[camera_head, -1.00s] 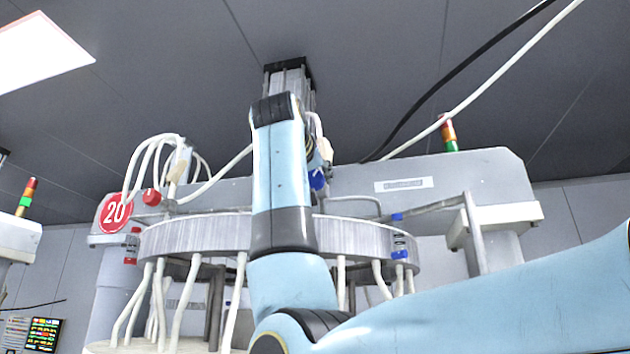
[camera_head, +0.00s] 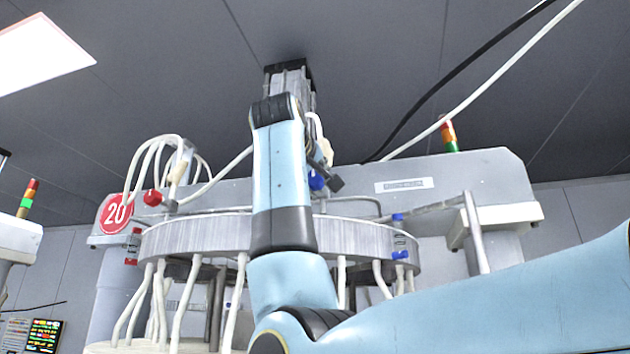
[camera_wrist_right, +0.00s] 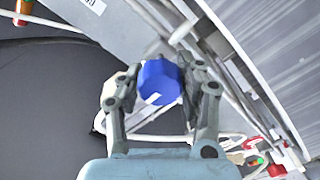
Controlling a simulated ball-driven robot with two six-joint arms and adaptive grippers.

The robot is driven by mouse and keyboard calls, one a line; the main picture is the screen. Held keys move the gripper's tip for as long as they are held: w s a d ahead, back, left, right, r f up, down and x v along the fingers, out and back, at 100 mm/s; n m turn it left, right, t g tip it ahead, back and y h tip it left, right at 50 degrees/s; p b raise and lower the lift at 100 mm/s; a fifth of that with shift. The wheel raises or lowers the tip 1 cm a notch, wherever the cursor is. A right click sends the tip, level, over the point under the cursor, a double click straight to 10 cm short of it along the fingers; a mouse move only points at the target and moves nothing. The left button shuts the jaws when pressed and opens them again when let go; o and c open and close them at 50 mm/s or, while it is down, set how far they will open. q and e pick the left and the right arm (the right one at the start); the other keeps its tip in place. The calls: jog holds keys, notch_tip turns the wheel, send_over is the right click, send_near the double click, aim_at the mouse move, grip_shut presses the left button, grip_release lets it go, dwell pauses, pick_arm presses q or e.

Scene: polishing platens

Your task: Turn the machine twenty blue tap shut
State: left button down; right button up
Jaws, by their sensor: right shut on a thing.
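Machine twenty carries a red round "20" sign (camera_head: 116,213) at its left. Its blue tap (camera_head: 317,182) shows in the head view just right of my right arm, partly hidden by it. In the right wrist view the blue tap (camera_wrist_right: 160,82) sits between the fingers of my right gripper (camera_wrist_right: 158,76), which is shut on it. In the head view my right gripper (camera_head: 328,178) shows only in part behind the arm, one dark finger sticking out to the right. My left gripper is in neither view.
A red tap (camera_head: 153,198) stands left of my arm, near several white hoses (camera_head: 150,150). A grey ribbed ring (camera_head: 195,237) lies below the housing (camera_head: 440,182). Black and white cables cross the upper right. A signal lamp (camera_head: 448,135) stands behind the housing.

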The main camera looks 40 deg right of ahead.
aim_at(312, 177)
dwell(0.3)
jog(key=o, duration=1.2)
jog(key=shift+a, duration=0.1)
jog(key=v, duration=0.7)
jog(key=shift+a, duration=0.2)
jog(key=shift+s+d, duration=0.1)
jog(key=shift+f, duration=0.1)
